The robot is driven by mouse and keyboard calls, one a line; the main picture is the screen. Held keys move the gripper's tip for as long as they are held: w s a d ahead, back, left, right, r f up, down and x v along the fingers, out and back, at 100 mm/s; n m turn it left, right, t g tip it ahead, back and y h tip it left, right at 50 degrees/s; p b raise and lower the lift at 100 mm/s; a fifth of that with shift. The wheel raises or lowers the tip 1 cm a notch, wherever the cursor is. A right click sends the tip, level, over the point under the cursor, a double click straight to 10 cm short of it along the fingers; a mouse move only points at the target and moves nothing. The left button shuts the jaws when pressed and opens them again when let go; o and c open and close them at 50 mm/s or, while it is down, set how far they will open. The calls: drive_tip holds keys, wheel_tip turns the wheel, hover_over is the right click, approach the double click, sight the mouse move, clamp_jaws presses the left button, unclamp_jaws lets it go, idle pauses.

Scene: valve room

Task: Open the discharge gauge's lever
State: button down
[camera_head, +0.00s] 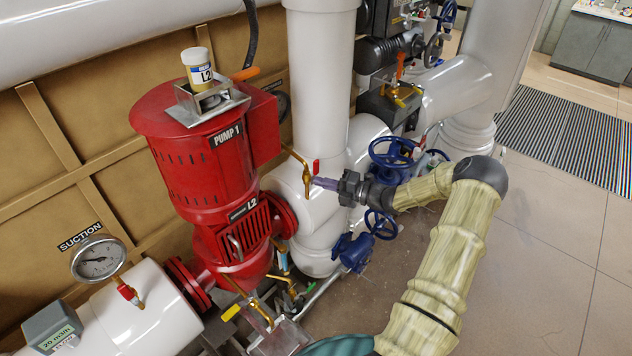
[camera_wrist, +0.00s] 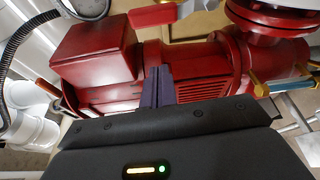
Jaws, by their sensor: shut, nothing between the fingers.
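A small red lever (camera_head: 316,167) sits on a brass fitting (camera_head: 308,182) at the white pipe right of the red pump. In the wrist view, the red lever (camera_wrist: 152,15) lies across the top, just beyond my fingertips, beside a round dark-rimmed part (camera_wrist: 86,6) that is cut off and may be a gauge. My gripper (camera_head: 318,182) is shut and empty, its purple-grey fingers close beside the brass fitting. In the wrist view my gripper (camera_wrist: 158,72) points up toward the lever. Whether it touches the lever is unclear.
The red pump (camera_head: 200,150), labelled PUMP 1, stands left of my gripper. The suction gauge (camera_head: 98,257) is at the lower left. Blue handwheels (camera_head: 392,152) crowd behind my wrist. Bare floor (camera_head: 545,240) lies to the right.

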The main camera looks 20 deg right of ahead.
drive_tip(key=shift+b+v, duration=1.05)
drive_tip(key=shift+v, duration=1.8)
drive_tip(key=s+a+f+n+g+h+b, duration=0.1)
drive_tip(key=s+a+n+g+h, duration=0.1)
drive_tip(key=s+a+n+g, duration=0.5)
drive_tip(key=s+a+f+n+g+h+b, duration=0.15)
drive_tip(key=a+n+g, duration=0.25)
drive_tip(key=a+n, duration=0.7)
drive_tip(key=s+a+r+n+h, duration=0.1)
drive_tip(key=s+r+n+h, duration=0.2)
drive_tip(key=s+n, duration=0.4)
drive_tip(key=s+a+r+n+t+h+b, duration=0.1)
drive_tip(key=s+n+h, duration=0.4)
drive_tip(key=n, duration=1.4)
drive_tip(key=shift+s+a+r+h, duration=0.35)
drive_tip(key=shift+s+a+r, duration=0.2)
drive_tip(key=shift+s+r, duration=0.35)
